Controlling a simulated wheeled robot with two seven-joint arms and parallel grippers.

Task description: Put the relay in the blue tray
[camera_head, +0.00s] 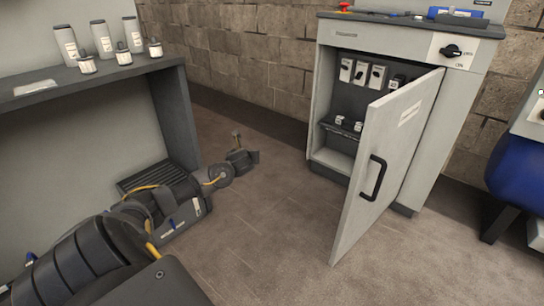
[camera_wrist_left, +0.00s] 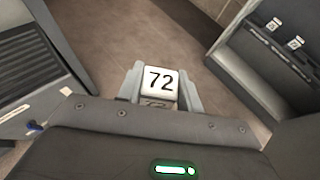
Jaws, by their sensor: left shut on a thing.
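My left gripper (camera_head: 244,150) is in front of the open cabinet, over the floor to its left. In the left wrist view, the left gripper (camera_wrist_left: 160,92) is shut on a white block marked 72 (camera_wrist_left: 160,80), which appears to be the relay. The block is hard to make out in the head view. A blue tray (camera_head: 456,18) sits on top of the cabinet at the far right; its inside is hard to see. My right gripper is not in view.
The grey cabinet (camera_head: 322,80) has its door (camera_head: 392,150) swung open toward me; small white blocks stand on its inner shelf (camera_wrist_left: 270,50). A bench (camera_head: 90,78) at left holds several bottles. The floor between is clear.

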